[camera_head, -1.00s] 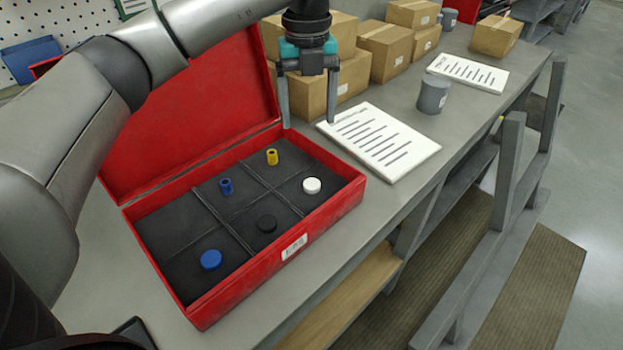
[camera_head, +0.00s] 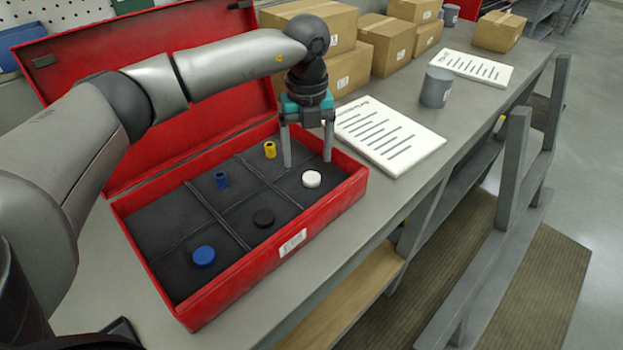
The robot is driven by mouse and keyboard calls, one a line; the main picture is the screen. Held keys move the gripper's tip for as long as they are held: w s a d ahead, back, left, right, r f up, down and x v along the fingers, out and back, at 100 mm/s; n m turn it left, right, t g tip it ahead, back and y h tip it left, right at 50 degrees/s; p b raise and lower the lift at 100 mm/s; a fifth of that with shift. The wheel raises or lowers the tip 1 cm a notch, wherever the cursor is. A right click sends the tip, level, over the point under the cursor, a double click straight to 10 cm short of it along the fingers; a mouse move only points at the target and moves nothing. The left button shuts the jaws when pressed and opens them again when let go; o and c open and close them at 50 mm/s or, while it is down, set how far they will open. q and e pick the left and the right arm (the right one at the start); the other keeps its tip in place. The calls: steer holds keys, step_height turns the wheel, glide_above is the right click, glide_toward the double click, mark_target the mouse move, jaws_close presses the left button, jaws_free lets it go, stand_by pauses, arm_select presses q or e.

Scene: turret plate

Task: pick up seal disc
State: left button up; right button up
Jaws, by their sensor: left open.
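Three discs lie in the near row of the open red case (camera_head: 285,251): a white disc (camera_head: 311,179) at the right, a black disc (camera_head: 263,218) in the middle and a blue disc (camera_head: 204,256) at the left. The frames do not label which one is the seal disc. My left gripper (camera_head: 307,163) is open and points down over the right end of the case. Its fingers are apart, with nothing between them, and their tips appear just behind and above the white disc. My right gripper is not in view.
A blue cylinder (camera_head: 221,180) and a yellow cylinder (camera_head: 270,149) stand in the far row. The case's raised lid (camera_head: 150,100) is behind my left arm. Printed sheets (camera_head: 385,135), a grey cup (camera_head: 436,88) and cardboard boxes (camera_head: 385,45) occupy the bench (camera_head: 400,195).

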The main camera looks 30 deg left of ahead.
mark_target(312, 177)
arm_select(q)
steer(key=f, duration=0.5)
steer(key=shift+w+d+f, duration=0.15)
steer(key=shift+w+d, duration=0.1)
jaws_close()
stand_by(0.4)
